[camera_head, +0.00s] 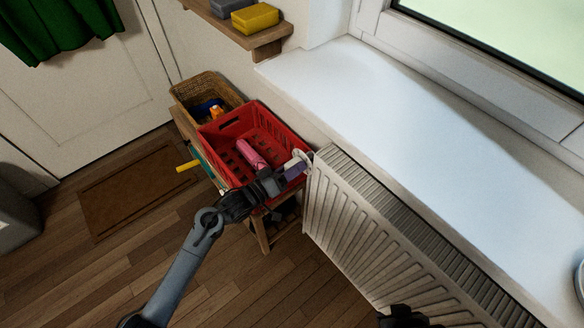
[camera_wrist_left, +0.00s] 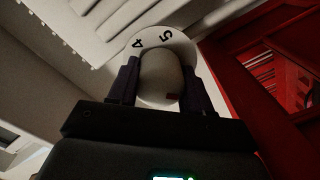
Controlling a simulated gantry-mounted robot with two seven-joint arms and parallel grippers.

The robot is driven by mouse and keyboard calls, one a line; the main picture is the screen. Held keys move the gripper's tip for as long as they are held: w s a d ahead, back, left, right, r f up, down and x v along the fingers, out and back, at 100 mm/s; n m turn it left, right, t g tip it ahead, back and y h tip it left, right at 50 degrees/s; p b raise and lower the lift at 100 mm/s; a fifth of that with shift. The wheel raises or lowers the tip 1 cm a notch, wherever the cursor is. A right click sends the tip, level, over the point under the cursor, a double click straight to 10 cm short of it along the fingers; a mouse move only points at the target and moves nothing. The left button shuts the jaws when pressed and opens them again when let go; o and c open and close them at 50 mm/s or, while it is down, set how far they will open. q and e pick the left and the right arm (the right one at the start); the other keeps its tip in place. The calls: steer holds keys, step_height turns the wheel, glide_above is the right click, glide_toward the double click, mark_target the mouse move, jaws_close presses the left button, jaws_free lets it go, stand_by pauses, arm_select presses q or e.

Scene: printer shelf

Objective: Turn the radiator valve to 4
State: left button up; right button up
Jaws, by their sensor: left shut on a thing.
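The radiator valve is a pale knob (camera_wrist_left: 160,75) with a white number ring (camera_wrist_left: 185,45) behind it. The ring shows 4 and 5, and a small red mark sits on the knob's lower right. In the head view the valve (camera_head: 301,157) is at the radiator's (camera_head: 345,218) upper left end. My left gripper (camera_head: 291,170) is shut on the knob, with a dark finger on each side of it in the left wrist view (camera_wrist_left: 160,68). A dark part of my right arm (camera_head: 405,317) shows at the bottom edge; its jaws cannot be made out.
A red crate (camera_head: 222,124) stands on a small wooden stand just left of the valve, with a pink item (camera_head: 251,154) inside. A wicker basket (camera_head: 183,95) is behind it. The white windowsill (camera_head: 400,110) overhangs beside the radiator.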

arm_select(q)
steer(key=shift+r, duration=0.1)
steer(key=shift+m+p, duration=0.5)
steer(key=shift+r+m+p, duration=0.1)
steer(key=shift+m+p, duration=0.6)
steer(key=shift+m, duration=0.3)
steer(key=shift+m+p, duration=0.75)
steer(key=shift+m, duration=1.15)
steer(key=o, duration=1)
steer(key=shift+o, duration=0.2)
